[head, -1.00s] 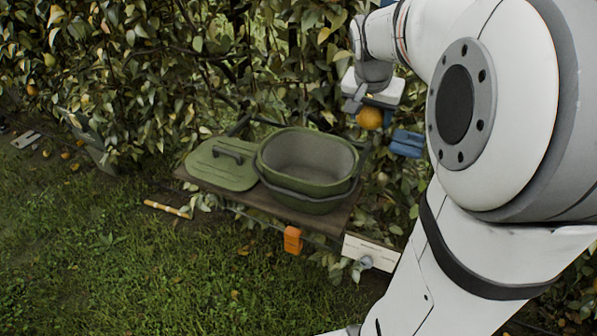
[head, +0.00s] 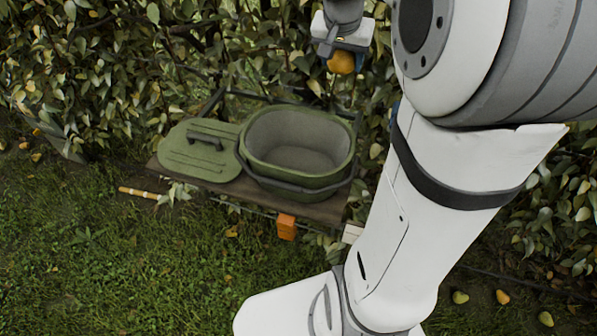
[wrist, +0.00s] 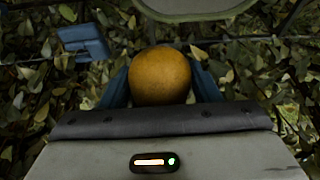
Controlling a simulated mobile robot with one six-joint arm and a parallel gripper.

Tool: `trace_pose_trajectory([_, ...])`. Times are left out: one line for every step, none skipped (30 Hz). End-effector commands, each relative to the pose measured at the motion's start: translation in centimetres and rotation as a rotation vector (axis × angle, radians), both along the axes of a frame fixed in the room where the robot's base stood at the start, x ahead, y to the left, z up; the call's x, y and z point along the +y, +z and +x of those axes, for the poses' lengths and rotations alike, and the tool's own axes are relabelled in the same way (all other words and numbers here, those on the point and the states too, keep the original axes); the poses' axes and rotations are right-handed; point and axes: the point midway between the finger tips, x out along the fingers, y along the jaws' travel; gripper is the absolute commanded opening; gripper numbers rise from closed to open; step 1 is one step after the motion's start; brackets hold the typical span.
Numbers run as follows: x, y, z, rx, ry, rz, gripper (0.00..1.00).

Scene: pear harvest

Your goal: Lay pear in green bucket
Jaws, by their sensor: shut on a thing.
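An orange-yellow pear (head: 341,62) is in my gripper (head: 338,60), which is shut on it. In the head view the gripper holds it above and slightly right of the green bucket (head: 250,150), near the foliage. The bucket is open at the top and looks empty, with a grey inside. In the wrist view the pear (wrist: 160,76) sits between the blue fingers, and part of a green rim (wrist: 200,14) shows at the top.
A green lid (head: 195,160) with a dark handle lies left of the bucket on a wooden shelf (head: 318,212). An orange box (head: 287,227) hangs at its front. Dense foliage (head: 110,70) stands behind. A blue object (wrist: 84,42) shows at the left in the wrist view.

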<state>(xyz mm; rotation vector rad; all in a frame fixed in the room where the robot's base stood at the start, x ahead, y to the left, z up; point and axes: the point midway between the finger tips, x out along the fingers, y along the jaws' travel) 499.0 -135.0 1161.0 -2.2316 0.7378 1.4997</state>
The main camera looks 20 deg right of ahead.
Motion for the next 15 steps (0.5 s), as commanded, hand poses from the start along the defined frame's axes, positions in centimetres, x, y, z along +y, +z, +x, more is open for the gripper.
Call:
trace_pose_trajectory([0.7, -2.3, 0.7, 0.004, 0.039, 0.002, 0.25])
trace_pose_trajectory([1.2, -3.4, 1.1, 0.007, 0.067, 0.006, 0.25])
trace_pose_trajectory([1.9, -5.0, 1.7, 0.011, 0.110, 0.009, 0.25])
trace_pose_trajectory([2.5, -6.3, 2.3, 0.012, 0.147, 0.011, 0.25])
trace_pose_trajectory([3.2, -7.7, 2.8, 0.015, 0.186, 0.014, 0.25])
trace_pose_trajectory([4.1, -9.6, 3.6, 0.016, 0.239, 0.015, 0.25])
trace_pose_trajectory([4.7, -11.0, 4.2, 0.017, 0.279, 0.017, 0.25])
trace_pose_trajectory([5.4, -12.3, 4.7, 0.018, 0.320, 0.018, 0.25])
trace_pose_trajectory([6.4, -14.2, 5.4, 0.018, 0.373, 0.019, 0.25])
trace_pose_trajectory([7.1, -15.5, 5.9, 0.017, 0.411, 0.019, 0.25])
trace_pose_trajectory([7.8, -16.8, 6.4, 0.016, 0.450, 0.019, 0.25])
trace_pose_trajectory([8.6, -18.4, 7.0, 0.015, 0.498, 0.019, 0.25])
trace_pose_trajectory([9.3, -19.6, 7.4, 0.014, 0.534, 0.018, 0.25])
trace_pose_trajectory([9.9, -20.7, 7.8, 0.012, 0.566, 0.017, 0.25])
trace_pose_trajectory([10.6, -22.1, 8.3, 0.010, 0.608, 0.014, 0.25])
